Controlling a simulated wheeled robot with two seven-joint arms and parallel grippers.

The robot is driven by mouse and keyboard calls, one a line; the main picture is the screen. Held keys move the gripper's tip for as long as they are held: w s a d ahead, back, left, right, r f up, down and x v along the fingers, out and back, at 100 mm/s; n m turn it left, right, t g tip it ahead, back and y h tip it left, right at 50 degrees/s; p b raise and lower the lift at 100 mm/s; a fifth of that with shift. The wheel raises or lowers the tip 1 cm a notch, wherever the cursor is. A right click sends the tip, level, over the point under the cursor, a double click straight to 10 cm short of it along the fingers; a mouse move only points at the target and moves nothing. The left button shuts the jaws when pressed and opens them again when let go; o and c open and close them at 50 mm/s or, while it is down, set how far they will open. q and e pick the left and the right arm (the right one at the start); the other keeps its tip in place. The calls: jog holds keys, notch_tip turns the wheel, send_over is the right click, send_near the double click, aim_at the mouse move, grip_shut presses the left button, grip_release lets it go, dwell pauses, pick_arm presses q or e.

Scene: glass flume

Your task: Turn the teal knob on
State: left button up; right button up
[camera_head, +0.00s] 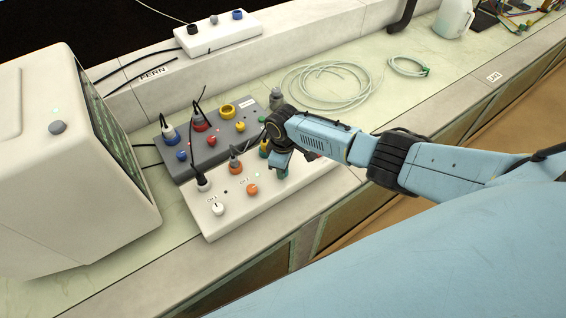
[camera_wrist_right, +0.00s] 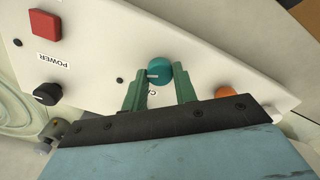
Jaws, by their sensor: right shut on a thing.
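The teal knob (camera_wrist_right: 159,72) is on the white panel box (camera_head: 240,220), which also shows in the right wrist view (camera_wrist_right: 100,50). My right gripper (camera_head: 277,168) reaches down over the box from the right. In the right wrist view, its two green fingers (camera_wrist_right: 160,83) stand on either side of the teal knob and are shut on it. My left gripper is not in view.
The same box carries an orange knob (camera_wrist_right: 226,92), a black knob (camera_wrist_right: 47,94) by "POWER" and a red square button (camera_wrist_right: 45,25). A grey box (camera_head: 180,169) with plugs and knobs stands behind. A white monitor (camera_head: 60,190) stands left. Coiled cable (camera_head: 325,85) lies behind.

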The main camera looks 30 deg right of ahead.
jog(key=shift+m+p, duration=0.9)
jog(key=shift+m, duration=1.3)
jog(key=o, duration=1)
notch_tip(320, 180, up, 13)
jog(key=p, duration=0.2)
jog(key=shift+r+p, duration=0.2)
jog(key=shift+p, duration=0.15)
